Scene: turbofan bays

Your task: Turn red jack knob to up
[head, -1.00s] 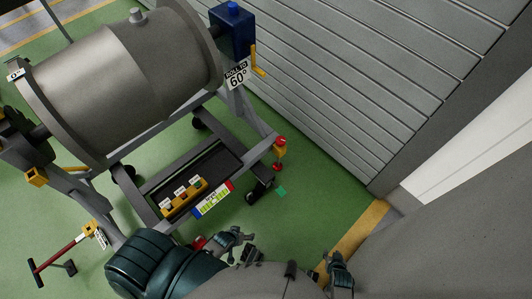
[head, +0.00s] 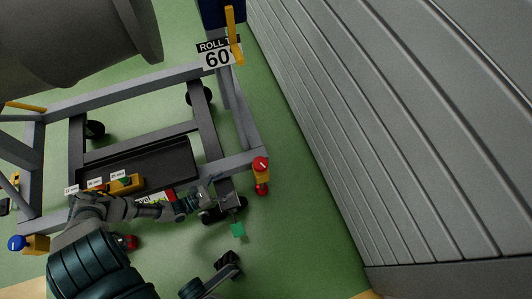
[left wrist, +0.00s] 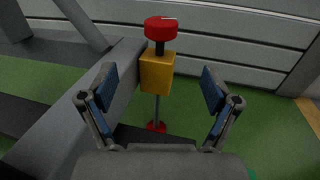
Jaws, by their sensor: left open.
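The red jack knob (head: 261,164) sits on top of a yellow jack block (head: 262,177) at the right corner of the grey stand frame. In the left wrist view the red knob (left wrist: 167,30) has a pale mark on its top, with the yellow block (left wrist: 157,71) and a thin rod below it, ending in a red foot (left wrist: 157,127). My left gripper (head: 208,192) is open, left of and a little nearer than the jack. Its fingers (left wrist: 158,88) spread either side of the jack in the wrist view, touching nothing visible. My other gripper (head: 228,268) shows at the bottom, its jaws unclear.
The grey stand frame (head: 230,163) with a dark tray and caster wheels (head: 238,204) lies left of the jack. A grey slatted wall (head: 340,110) stands to the right. A blue knob (head: 17,243) is at far left. Green floor right of the jack is clear.

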